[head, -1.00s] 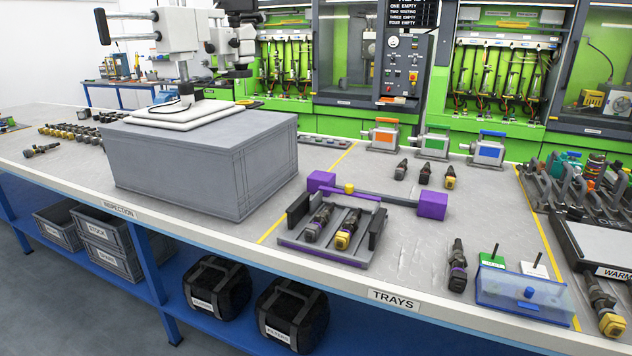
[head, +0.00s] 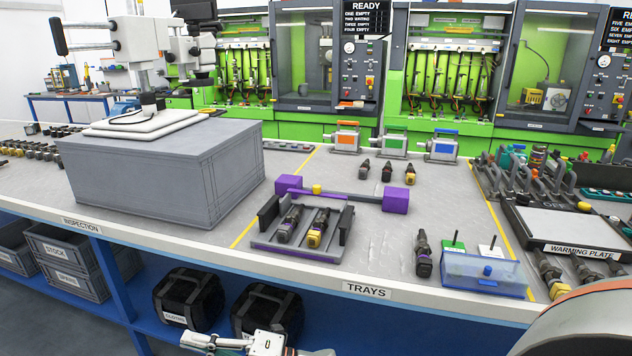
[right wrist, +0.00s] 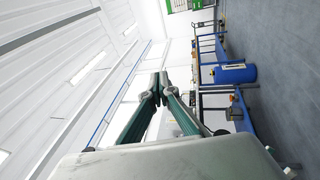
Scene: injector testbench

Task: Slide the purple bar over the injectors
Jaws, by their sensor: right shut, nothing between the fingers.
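The purple bar (head: 345,196) runs between two purple end blocks, left (head: 288,185) and right (head: 396,200), with a yellow knob (head: 317,189) near its left end. It lies behind the two injectors, left (head: 289,224) and right (head: 318,229), not over them. Both injectors lie side by side in a small purple-grey holder (head: 290,247) with dark upright side plates. My right gripper (head: 187,341) is at the bottom edge, in front of the bench and well away from the bar. Its fingers (right wrist: 160,78) meet, empty, in the right wrist view. My left gripper is not in view.
A large grey box (head: 150,180) stands left of the holder. A dark injector (head: 423,255) and a blue clear case (head: 484,272) are to the right. Several injectors stand behind the bar. The bench surface (head: 370,240) right of the holder is clear.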

